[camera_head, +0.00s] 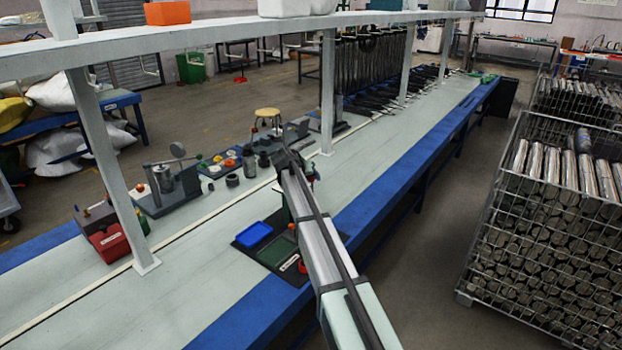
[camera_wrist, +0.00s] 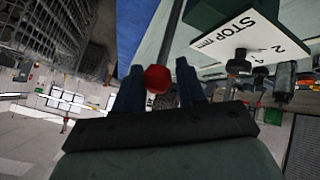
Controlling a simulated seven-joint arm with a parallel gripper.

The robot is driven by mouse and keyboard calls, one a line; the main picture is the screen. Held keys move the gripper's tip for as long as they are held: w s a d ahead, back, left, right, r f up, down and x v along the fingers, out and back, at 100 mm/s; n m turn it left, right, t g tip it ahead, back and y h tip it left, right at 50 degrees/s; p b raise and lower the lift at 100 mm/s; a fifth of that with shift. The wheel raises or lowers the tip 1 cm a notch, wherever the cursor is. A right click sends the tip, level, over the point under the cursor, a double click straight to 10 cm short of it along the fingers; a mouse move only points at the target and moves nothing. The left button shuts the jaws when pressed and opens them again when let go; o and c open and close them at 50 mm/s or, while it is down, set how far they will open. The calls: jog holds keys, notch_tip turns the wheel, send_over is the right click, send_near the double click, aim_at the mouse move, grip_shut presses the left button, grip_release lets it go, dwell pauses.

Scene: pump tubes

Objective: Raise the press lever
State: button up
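The press lever shows in the wrist view as a thin grey rod (camera_wrist: 171,35) with a round red knob (camera_wrist: 157,79) at its near end. My gripper (camera_wrist: 161,80) has its two dark blue fingers on either side of the knob. I cannot tell whether both fingers touch it. The green press body (camera_wrist: 208,14) with a white STOP sign (camera_wrist: 240,38) is at the upper right. In the head view my gripper (camera_head: 289,160) is over the bench, and my arm hides the lever and most of the press.
The bench (camera_head: 205,290) has a blue tray (camera_head: 254,234) and a green tray (camera_head: 277,251) beside my arm. A lever device (camera_head: 165,190), a red bin (camera_head: 110,244) and small parts stand behind. White shelf posts (camera_head: 328,90) rise from the bench. A wire crate of metal tubes (camera_head: 540,220) stands right.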

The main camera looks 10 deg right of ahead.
jog(key=shift+o, duration=1.3)
jog(key=shift+d, duration=0.1)
jog(key=shift+s, duration=0.1)
jog(key=v, duration=1.3)
jog(key=shift+a+r, duration=0.25)
jog(key=shift+r, duration=0.1)
